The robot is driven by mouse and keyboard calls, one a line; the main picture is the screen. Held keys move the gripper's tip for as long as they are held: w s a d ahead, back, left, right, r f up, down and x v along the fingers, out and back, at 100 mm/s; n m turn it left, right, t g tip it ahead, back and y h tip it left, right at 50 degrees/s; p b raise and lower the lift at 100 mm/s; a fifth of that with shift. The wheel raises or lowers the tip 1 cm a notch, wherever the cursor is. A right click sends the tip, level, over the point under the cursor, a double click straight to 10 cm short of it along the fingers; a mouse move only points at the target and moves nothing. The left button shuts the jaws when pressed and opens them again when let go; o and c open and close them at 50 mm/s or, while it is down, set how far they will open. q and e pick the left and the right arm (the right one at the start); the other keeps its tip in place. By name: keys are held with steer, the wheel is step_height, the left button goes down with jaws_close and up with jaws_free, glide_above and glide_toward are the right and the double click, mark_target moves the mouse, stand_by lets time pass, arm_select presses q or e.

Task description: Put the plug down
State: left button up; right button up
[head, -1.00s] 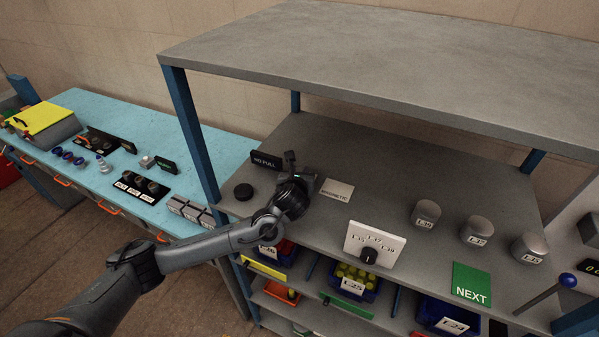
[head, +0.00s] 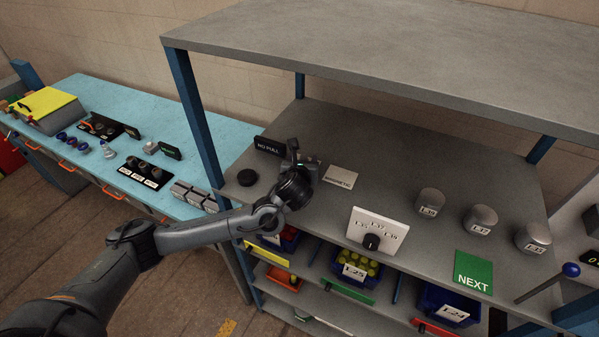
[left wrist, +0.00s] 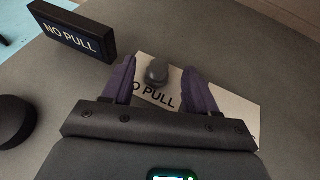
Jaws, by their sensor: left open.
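The plug (left wrist: 157,73) is a small dark grey piece with a rounded top. In the left wrist view it is on a white card (left wrist: 232,104) with black lettering, part of which reads "PULL". My left gripper (left wrist: 159,66) is open, with its two purple fingers on either side of the plug. A gap shows beside the plug. In the head view my left gripper (head: 310,168) is low over the grey shelf, and its fingers and the plug are hard to make out. My right gripper is not in view.
A black "NO PULL" sign (head: 268,146) stands behind the gripper. A white panel with a knob (head: 371,241) and grey cylinders (head: 431,202) stand further right. The upper shelf (head: 400,70) overhangs.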

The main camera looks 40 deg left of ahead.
arm_select(q)
steer(key=b+v, duration=0.2)
steer(key=v, duration=0.6)
steer(key=shift+s+d+b, duration=0.15)
steer(key=shift+b, duration=0.25)
steer(key=shift+v, duration=0.75)
steer(key=shift+r, duration=0.1)
